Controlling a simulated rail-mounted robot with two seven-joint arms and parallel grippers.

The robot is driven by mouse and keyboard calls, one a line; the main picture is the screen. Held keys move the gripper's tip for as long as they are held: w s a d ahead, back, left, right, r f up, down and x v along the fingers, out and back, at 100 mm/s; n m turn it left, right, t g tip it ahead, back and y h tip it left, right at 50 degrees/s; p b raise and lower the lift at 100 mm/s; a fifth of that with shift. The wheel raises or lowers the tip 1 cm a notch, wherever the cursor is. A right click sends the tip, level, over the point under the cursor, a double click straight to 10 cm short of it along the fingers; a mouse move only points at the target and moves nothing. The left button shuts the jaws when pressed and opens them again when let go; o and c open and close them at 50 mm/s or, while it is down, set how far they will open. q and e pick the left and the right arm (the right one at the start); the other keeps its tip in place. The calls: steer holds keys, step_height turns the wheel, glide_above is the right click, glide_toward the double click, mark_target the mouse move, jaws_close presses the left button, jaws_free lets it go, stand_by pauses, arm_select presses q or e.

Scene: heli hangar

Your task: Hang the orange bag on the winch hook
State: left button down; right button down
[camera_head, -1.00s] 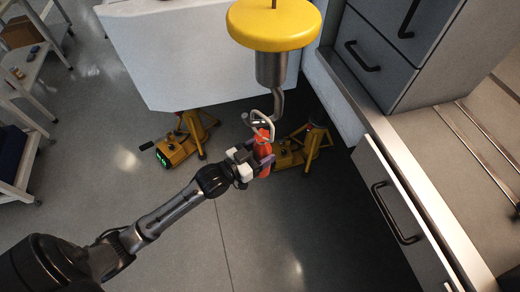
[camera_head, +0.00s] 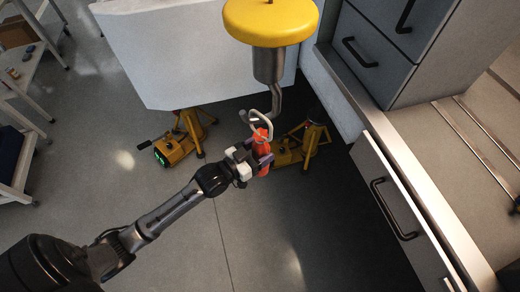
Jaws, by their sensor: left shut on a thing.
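The winch hook (camera_head: 273,98) is a grey metal hook under a steel cylinder and a yellow disc (camera_head: 268,22), hanging at the top centre of the head view. The orange bag (camera_head: 263,148) is just below the hook, with a pale loop handle (camera_head: 258,122) standing up from it. My left gripper (camera_head: 260,158) is shut on the orange bag. The loop overlaps the lower end of the hook in the picture; I cannot tell whether it is around the hook or only in front of it. My right gripper is not in view.
Yellow jacks (camera_head: 178,145) stand on the floor below a large pale panel (camera_head: 195,60). A drawer cabinet (camera_head: 400,45) and an open drawer (camera_head: 395,205) are on the right. A shelf trolley (camera_head: 22,100) is at the far left. The floor at the lower middle is clear.

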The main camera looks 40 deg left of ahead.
arm_select(q)
steer(key=shift+r, duration=0.15)
steer(key=shift+c, duration=1.5)
jaws_free()
steer(key=shift+w, duration=0.1)
steer(key=shift+o, duration=0.7)
steer(key=shift+f, duration=0.25)
steer(key=shift+r+p+v, duration=0.2)
steer(key=shift+p+v, duration=0.75)
steer(key=shift+v, duration=6.05)
